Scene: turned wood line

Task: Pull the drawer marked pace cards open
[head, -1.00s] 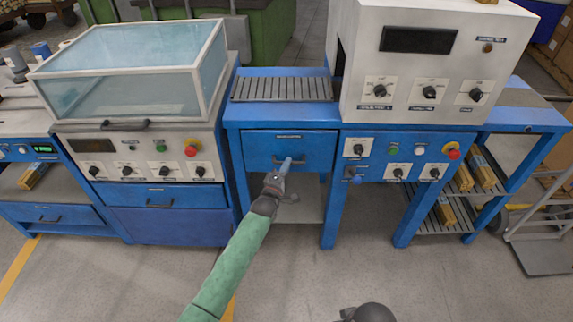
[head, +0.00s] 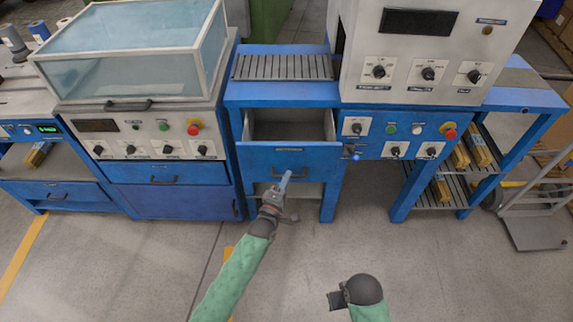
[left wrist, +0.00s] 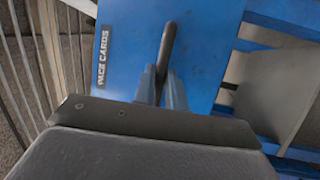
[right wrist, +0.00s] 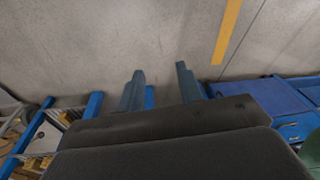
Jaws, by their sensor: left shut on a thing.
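The blue drawer (head: 258,159) under the roller section stands pulled out, and its grey inside (head: 290,129) shows empty from above. Its label (left wrist: 103,57) reads PACE CARDS in the left wrist view. The dark bar handle (left wrist: 167,48) is on the drawer front. My left gripper (head: 285,180) is shut on this handle; the handle runs between its fingers (left wrist: 161,86) in the left wrist view. My right gripper (right wrist: 158,85) is open and empty over the floor, with its fingers apart; only part of the right arm shows low in the head view.
A blue panel with knobs and a red button (head: 449,130) is right of the drawer. A glass-covered machine (head: 135,103) stands to the left with its own drawer (head: 170,171). A trolley (head: 530,215) stands at the far right. The floor in front is clear.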

